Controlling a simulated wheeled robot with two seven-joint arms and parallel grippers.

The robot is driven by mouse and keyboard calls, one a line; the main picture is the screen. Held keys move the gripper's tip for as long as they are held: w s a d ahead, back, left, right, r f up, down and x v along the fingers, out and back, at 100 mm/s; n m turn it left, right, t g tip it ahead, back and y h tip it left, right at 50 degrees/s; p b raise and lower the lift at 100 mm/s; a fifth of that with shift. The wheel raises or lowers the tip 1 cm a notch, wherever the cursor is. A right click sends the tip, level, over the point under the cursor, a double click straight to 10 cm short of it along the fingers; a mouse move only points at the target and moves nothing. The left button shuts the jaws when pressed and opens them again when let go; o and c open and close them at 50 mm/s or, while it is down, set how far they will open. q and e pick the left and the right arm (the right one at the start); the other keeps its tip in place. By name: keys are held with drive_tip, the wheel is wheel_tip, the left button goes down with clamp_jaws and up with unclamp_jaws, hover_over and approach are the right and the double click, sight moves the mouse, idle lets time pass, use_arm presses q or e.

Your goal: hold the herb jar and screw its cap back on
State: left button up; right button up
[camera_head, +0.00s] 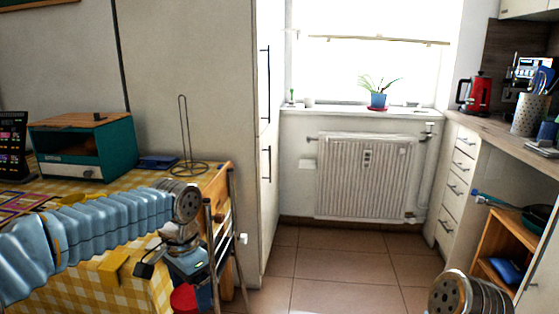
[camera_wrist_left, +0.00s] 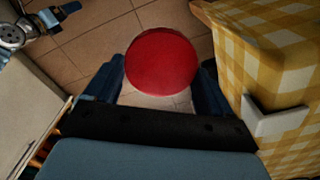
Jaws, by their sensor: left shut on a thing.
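My left gripper (camera_head: 190,288) points down beside the yellow-checked table, over the floor. A red round thing (camera_head: 183,298) shows below it, partly hidden. In the left wrist view the red round thing (camera_wrist_left: 160,60) sits between the two dark blue fingers (camera_wrist_left: 160,88), with a pale part below its edge. The gripper is shut on it. I cannot tell whether it is the jar's cap or the jar itself. Part of my right arm (camera_wrist_left: 14,32) and what looks like its dark blue gripper show at the top left of that view; its opening is unclear. No separate jar is clear.
A chair (camera_head: 225,235) is behind the gripper. The tiled floor (camera_head: 335,265) in the middle is free.

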use_arm(q)
wheel_tip(320, 180, down, 20)
drive_tip(key=w+a+n, duration=0.1)
drive_tip(key=a+n, duration=0.1)
drive_tip(key=n, duration=0.5)
drive_tip(key=shift+w+r+n, duration=0.2)
drive_tip(key=shift+r+n, duration=0.05)
drive_tip(key=shift+n, duration=0.15)
